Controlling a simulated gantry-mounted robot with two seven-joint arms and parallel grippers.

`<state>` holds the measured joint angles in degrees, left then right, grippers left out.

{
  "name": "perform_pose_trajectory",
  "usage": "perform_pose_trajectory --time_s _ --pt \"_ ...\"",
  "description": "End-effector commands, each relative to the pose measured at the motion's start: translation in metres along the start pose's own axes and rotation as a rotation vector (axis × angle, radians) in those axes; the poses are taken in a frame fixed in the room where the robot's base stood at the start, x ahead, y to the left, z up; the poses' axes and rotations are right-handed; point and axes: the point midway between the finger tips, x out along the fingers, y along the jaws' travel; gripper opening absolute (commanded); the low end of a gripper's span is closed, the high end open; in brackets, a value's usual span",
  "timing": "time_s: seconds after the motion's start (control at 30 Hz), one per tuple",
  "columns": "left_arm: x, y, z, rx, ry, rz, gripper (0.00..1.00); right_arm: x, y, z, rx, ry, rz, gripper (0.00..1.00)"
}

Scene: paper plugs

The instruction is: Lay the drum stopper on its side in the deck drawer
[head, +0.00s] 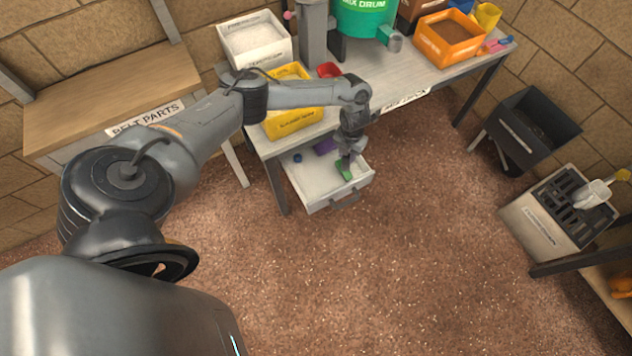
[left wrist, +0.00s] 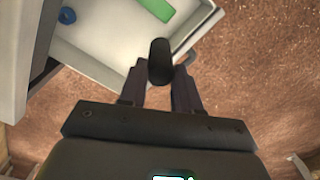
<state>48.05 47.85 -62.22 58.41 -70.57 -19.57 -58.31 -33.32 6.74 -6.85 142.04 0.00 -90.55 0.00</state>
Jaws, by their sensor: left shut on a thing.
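The deck drawer (head: 308,181) is pulled out below the workbench; its pale floor also shows in the left wrist view (left wrist: 107,38). My left gripper (head: 347,158) is over the drawer's right part, pointing down. In the left wrist view, the gripper (left wrist: 160,82) is shut on a dark, rounded, stubby piece (left wrist: 160,62), which looks like the drum stopper. The piece is at the fingertips, near the drawer's edge in that picture. Whether it touches the drawer floor I cannot tell. My right gripper is not in view.
The drawer also holds a green piece (head: 344,171), a purple piece (head: 325,146) and a small blue piece (head: 297,157). On the workbench (head: 410,82) stand a green drum (head: 362,20), a yellow bin (head: 292,118) and an orange bin (head: 451,41). Bare drawer floor lies left of the green piece.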

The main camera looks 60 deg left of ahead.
Motion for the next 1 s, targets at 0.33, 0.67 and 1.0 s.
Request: perform_pose_trajectory --time_s 0.33,0.67,1.0 --pt "0.01 -0.016 0.021 0.008 0.001 0.001 0.0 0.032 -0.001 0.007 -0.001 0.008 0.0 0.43" --pt "0.044 0.029 -0.015 0.008 0.002 0.004 0.0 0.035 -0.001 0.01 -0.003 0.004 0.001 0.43" --pt "0.072 0.065 -0.046 0.007 0.0 0.001 0.0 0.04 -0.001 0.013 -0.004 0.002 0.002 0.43"
